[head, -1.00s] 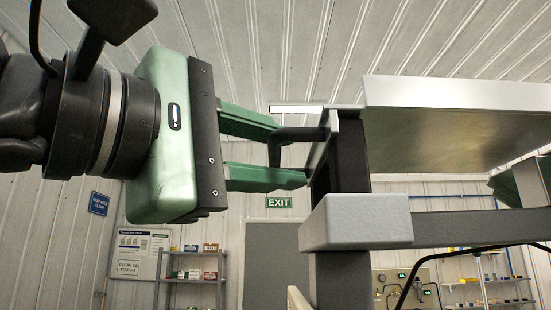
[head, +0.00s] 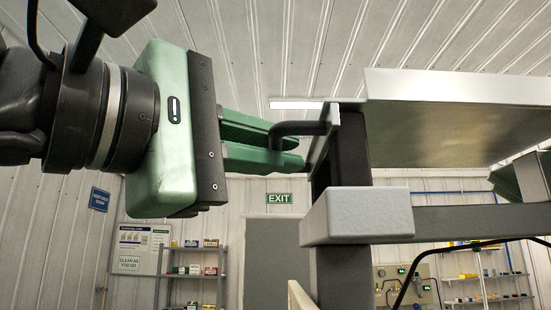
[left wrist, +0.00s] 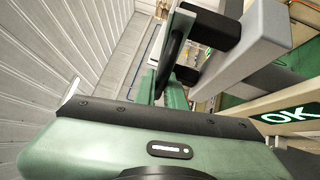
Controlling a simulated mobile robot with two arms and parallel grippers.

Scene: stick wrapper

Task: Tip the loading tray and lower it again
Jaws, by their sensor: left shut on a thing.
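The loading tray (head: 455,125) is a grey sheet-metal tray at the upper right of the head view, seen from below. I cannot tell its exact tilt. A black bent handle (head: 308,128) sticks out from its left end; it also shows in the left wrist view (left wrist: 172,48). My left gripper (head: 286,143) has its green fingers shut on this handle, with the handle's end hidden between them. The fingers also show in the left wrist view (left wrist: 165,88). My right gripper is not in view.
A grey beam with a pale end block (head: 357,215) lies below the tray, beside a dark upright post (head: 342,280). A green panel (head: 522,178) is at the right edge. The left wrist view shows an OK sign (left wrist: 290,114). Shelves (head: 195,270) stand far behind.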

